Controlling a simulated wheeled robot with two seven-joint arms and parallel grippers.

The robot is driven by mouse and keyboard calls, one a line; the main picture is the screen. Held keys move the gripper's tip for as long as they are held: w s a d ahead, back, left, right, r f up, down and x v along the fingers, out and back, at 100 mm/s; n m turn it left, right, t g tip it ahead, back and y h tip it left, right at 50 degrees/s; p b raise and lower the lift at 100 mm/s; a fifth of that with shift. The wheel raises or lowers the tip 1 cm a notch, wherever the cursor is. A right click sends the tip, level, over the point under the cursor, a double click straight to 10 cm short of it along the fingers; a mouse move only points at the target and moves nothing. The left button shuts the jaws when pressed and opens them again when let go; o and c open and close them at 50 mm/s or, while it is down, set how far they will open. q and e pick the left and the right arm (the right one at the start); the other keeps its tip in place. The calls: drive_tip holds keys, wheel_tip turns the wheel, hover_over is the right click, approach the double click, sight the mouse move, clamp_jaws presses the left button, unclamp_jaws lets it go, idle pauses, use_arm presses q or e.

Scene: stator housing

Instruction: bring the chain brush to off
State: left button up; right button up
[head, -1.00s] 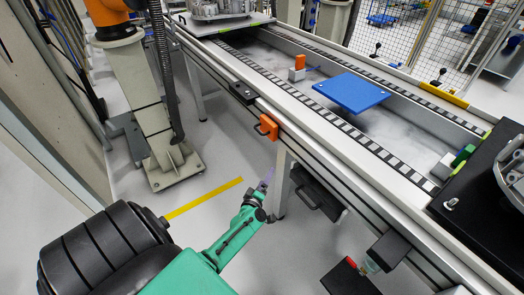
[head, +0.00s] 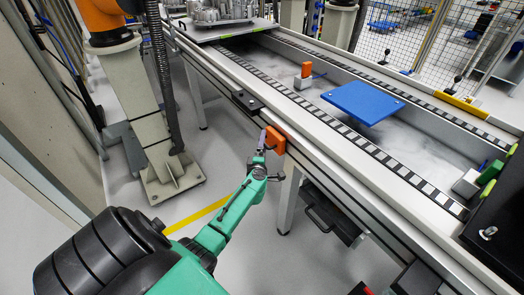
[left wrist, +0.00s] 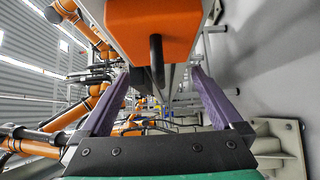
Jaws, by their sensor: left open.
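An orange box (head: 275,140) with a black lever is fixed to the near side of the conveyor frame; it looks like the chain brush switch. In the left wrist view the orange box (left wrist: 150,28) is close at the top, and its black lever (left wrist: 156,62) hangs down from its face. My left gripper (head: 262,140) is right at the box, with its purple fingers raised. In the left wrist view my left gripper (left wrist: 161,76) is open, one finger on each side of the lever, without visible contact. My right gripper is not in view.
The conveyor (head: 345,150) runs diagonally, with a blue plate (head: 361,101) and a small orange-topped block (head: 306,71) on it. A pale robot pedestal (head: 150,125) stands at left. A dark handled drawer (head: 328,212) hangs under the frame. Floor between pedestal and conveyor is free.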

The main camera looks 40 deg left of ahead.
use_arm(q)
drive_tip(key=shift+w+a+b, duration=0.5)
drive_tip(key=shift+w+a, duration=0.3)
drive_tip(key=shift+a, duration=0.2)
drive_tip(key=shift+s, duration=0.35)
drive_tip(key=p+v, duration=0.4)
drive_tip(key=v, duration=0.6)
drive_tip(key=shift+d, duration=0.2)
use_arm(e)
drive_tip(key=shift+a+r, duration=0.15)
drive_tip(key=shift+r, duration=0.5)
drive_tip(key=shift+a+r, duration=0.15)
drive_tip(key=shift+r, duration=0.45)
